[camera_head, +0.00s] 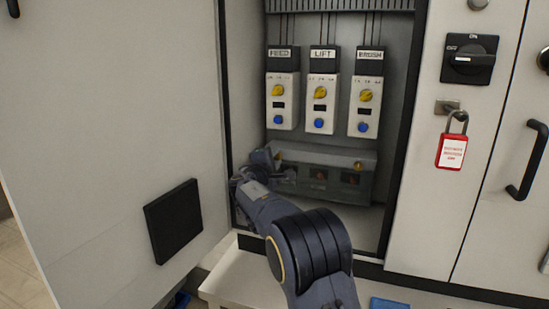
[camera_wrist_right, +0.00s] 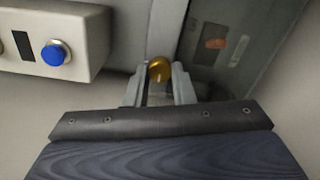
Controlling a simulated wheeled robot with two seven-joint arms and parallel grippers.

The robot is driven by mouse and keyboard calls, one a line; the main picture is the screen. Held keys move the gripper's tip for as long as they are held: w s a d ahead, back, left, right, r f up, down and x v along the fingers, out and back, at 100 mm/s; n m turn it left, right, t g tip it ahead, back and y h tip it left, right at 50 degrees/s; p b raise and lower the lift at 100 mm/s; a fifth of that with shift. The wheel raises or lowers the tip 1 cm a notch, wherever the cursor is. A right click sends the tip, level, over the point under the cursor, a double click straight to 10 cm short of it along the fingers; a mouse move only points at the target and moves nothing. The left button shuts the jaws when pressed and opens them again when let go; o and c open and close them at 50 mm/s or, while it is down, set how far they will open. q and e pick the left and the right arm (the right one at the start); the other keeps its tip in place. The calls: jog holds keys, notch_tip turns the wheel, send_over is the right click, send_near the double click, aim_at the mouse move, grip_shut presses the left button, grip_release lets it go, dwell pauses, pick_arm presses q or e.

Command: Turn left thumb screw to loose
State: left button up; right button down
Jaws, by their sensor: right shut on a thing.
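The left thumb screw is a small brass-coloured round knob (camera_wrist_right: 159,69) in the right wrist view. It sits at the left edge of a grey cover with dark windows (camera_head: 325,158), low inside the open cabinet. My right gripper (camera_head: 277,160) reaches in from below at the cover's left end. In the wrist view its two fingers (camera_wrist_right: 159,82) are shut on the thumb screw, one on each side. The fingers hide part of the screw, and its turn position cannot be told. My left gripper is not in view.
Three modules marked FEED (camera_head: 282,100), LIFT (camera_head: 321,102) and BRUSH (camera_head: 365,103), with yellow knobs and blue buttons, hang above the cover. The cabinet door (camera_head: 110,110) stands open at left. A red padlock (camera_head: 452,151) hangs below a black switch (camera_head: 469,58) at right.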

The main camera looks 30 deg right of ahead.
jog(key=n+p, duration=0.2)
jog(key=n, duration=0.2)
jog(key=shift+n, duration=0.3)
jog(key=n+p, duration=0.3)
jog(key=n, duration=0.1)
jog(key=shift+n, duration=0.3)
jog(key=n+p, duration=0.4)
jog(key=n, duration=0.1)
jog(key=shift+s+f+n+p, duration=0.1)
jog(key=shift+f+n+p, duration=0.1)
jog(key=shift+n+p, duration=1.4)
jog(key=c, duration=1.2)
grip_release()
jog(key=shift+c, duration=0.2)
